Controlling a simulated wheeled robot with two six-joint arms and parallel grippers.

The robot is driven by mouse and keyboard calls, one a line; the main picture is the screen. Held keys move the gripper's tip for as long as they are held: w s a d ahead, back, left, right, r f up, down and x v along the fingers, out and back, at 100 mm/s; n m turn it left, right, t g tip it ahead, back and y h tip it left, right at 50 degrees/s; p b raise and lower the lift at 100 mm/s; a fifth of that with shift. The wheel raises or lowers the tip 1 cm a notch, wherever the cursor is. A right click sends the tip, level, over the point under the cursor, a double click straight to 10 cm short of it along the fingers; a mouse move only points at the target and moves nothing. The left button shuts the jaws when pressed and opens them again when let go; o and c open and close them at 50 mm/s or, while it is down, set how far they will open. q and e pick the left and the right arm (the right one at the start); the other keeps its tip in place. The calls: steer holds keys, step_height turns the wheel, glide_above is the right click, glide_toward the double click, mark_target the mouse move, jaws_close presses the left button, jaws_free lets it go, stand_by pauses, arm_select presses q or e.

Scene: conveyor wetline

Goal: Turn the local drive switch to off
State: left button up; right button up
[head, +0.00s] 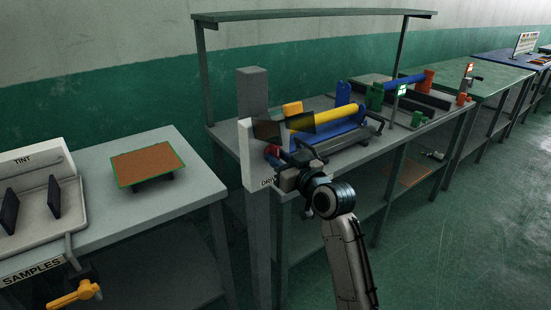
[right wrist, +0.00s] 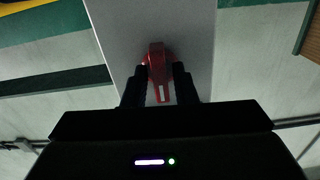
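The local drive switch is a red knob (head: 272,150) on the pale box (head: 248,158) fixed to a grey post, left of the conveyor bench. The box's label starts with "DR"; the rest is hidden by my arm. In the right wrist view the red knob (right wrist: 157,62) has a raised grip bar, nearly upright in the picture, with a white mark at its lower end. My right gripper (right wrist: 160,84) has a finger on each side of this bar, with narrow gaps seeming to show. In the head view my right gripper (head: 282,162) is at the box. My left gripper is not in view.
A bench with a blue and yellow roller unit (head: 335,130) stands right behind my right gripper. A grey table at left holds a brown board (head: 148,164) and a tray marked TINT (head: 40,232). The floor at right (head: 460,220) is clear.

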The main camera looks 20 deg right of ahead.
steer(key=shift+o, duration=0.6)
steer(key=shift+p+v, duration=0.8)
steer(key=shift+v, duration=1.25)
steer(key=v, duration=0.3)
steer(key=shift+r+p, duration=0.1)
steer(key=shift+p, duration=0.25)
steer(key=shift+w, duration=0.1)
